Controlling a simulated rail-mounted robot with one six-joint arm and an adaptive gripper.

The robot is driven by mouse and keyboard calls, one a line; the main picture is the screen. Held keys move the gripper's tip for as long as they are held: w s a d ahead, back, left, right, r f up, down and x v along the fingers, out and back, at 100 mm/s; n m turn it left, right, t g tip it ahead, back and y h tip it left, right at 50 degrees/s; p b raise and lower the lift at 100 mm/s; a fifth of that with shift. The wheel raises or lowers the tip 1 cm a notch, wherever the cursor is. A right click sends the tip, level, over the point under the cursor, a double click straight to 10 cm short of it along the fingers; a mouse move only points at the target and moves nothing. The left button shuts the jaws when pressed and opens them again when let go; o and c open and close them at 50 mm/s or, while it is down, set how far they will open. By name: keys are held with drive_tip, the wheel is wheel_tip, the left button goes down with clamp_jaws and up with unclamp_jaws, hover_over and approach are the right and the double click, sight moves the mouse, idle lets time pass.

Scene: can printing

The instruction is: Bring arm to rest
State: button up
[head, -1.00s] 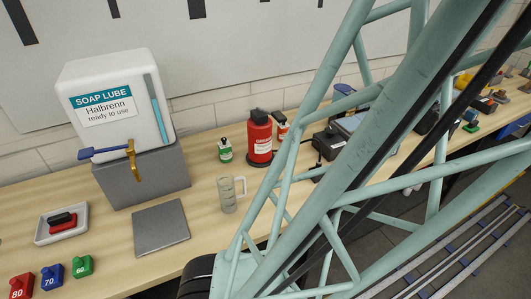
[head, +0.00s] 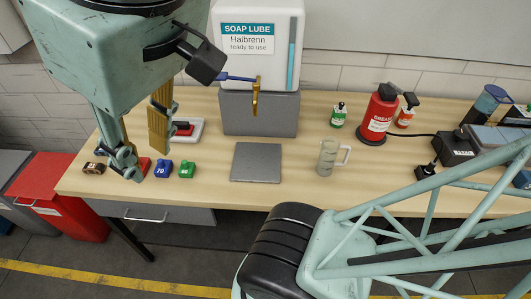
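My gripper (head: 146,148) hangs from my teal arm at the upper left of the head view. Its two brass-coloured fingers stand apart, with nothing seen between them. It appears in front of the bench's left part and hides part of a small tray (head: 201,130) and a red block (head: 144,165). I cannot tell its height above the bench.
The wooden bench (head: 310,195) carries a soap lube dispenser (head: 258,60) on a grey block, a grey plate (head: 256,162), a clear mug (head: 328,157), small numbered blocks (head: 186,170), and red (head: 380,112) and green (head: 338,116) bottles. A red bin (head: 65,200) stands left.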

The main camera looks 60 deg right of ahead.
drive_tip(key=shift+s+f+b, duration=0.1)
drive_tip(key=shift+f+b, duration=2.75)
drive_tip(key=shift+f, duration=0.05)
